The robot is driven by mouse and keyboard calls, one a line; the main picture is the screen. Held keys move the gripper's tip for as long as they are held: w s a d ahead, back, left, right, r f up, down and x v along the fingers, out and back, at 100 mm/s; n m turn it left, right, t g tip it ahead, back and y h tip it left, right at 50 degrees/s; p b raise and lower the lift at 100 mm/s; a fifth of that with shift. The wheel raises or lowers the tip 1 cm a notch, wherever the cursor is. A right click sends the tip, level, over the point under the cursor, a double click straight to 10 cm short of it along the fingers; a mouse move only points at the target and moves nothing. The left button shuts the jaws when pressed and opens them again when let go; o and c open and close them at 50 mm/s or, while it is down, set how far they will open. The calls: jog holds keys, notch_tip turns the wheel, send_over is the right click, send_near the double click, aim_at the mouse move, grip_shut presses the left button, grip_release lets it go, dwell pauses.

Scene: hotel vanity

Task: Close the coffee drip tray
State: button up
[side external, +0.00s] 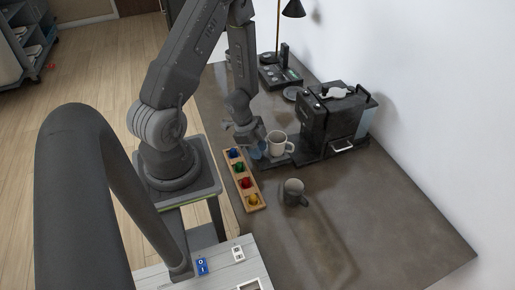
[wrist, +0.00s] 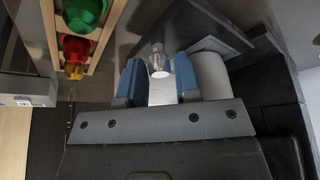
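The black coffee machine (side external: 335,120) stands against the wall on the counter. A dark, low tray (side external: 308,156) sticks out from its base to the left; I take it to be the drip tray. A white mug (side external: 280,145) stands at its outer end. My gripper (side external: 258,149) is low, just left of the mug, fingers down. In the wrist view, the blue fingertips (wrist: 159,80) are apart, with a pale surface and a small shiny piece showing between them. I cannot tell whether they touch anything. A pale rounded shape, likely the mug (wrist: 211,75), is beside the right finger.
A wooden holder (side external: 240,182) with several coloured capsules lies just left of my gripper. A grey mug (side external: 293,192) stands in front of the tray. A lamp (side external: 291,9) and a dark box (side external: 280,76) are behind. The counter's front right is clear.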

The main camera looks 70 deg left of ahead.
aim_at(283, 140)
grip_shut()
jog(key=w, duration=0.9)
jog(key=shift+a, duration=0.1)
jog(key=shift+o, duration=0.4)
grip_release()
jog(key=v, duration=1.3)
jog(key=shift+r, duration=0.4)
jog(key=shift+s, duration=0.15)
